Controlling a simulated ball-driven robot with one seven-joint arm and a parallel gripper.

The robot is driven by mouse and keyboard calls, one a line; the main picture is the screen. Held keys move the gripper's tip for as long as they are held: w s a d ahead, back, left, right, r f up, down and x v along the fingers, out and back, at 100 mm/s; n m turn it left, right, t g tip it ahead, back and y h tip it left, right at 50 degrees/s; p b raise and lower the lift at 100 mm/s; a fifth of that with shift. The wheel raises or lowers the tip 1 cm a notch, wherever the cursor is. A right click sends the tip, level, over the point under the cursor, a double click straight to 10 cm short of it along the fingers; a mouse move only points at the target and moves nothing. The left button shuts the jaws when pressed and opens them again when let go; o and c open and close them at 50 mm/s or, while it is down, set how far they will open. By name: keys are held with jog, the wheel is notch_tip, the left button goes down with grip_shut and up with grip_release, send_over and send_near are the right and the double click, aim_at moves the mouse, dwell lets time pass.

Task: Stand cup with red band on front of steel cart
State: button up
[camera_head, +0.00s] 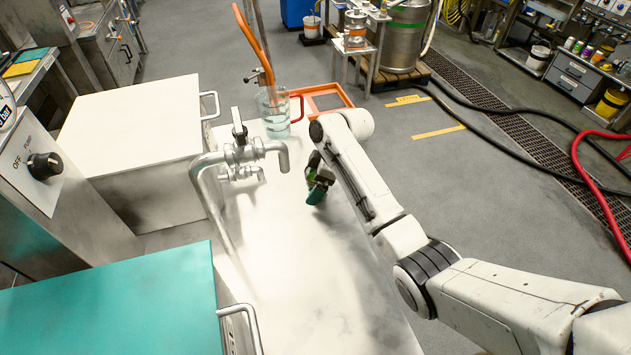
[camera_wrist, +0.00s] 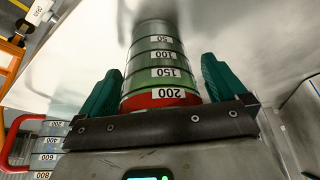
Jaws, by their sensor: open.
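The cup with the red band (camera_wrist: 162,98) is clear, marked 50 to 200, with its red band near the end closest to the wrist camera. It stands between the two green fingers of my gripper (camera_wrist: 158,84) in the wrist view, with a narrow gap at each side. My gripper (camera_head: 318,186) is open and low over the pale steel top (camera_head: 310,275) in the head view. The cup is hidden there behind my gripper and arm. I cannot tell for sure which surface is the steel cart.
The near part of the top is clear.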

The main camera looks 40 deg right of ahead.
jog(key=v, duration=1.2)
jog(key=shift+r, duration=0.15)
dwell(0.5)
